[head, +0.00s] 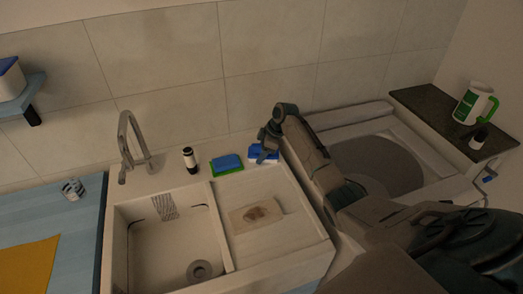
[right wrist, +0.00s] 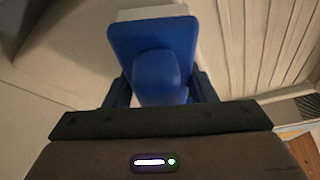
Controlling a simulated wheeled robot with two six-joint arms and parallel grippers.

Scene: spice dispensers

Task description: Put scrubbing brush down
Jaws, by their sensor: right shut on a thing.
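The scrubbing brush (head: 264,155) has a blue body and a pale white underside. It is at the back edge of the sink unit, near the wall. My right gripper (head: 268,143) is directly above it and shut on its blue handle. In the right wrist view the blue brush (right wrist: 155,60) sits between the two fingers, with a white part (right wrist: 150,13) showing beyond it. I cannot tell whether the brush's underside touches the ledge. My left gripper is in neither view.
A blue sponge (head: 228,162) on a green tray (head: 226,173) lies just left of the brush. The basin (head: 165,240) and a stained drainboard patch (head: 240,222) are in front.

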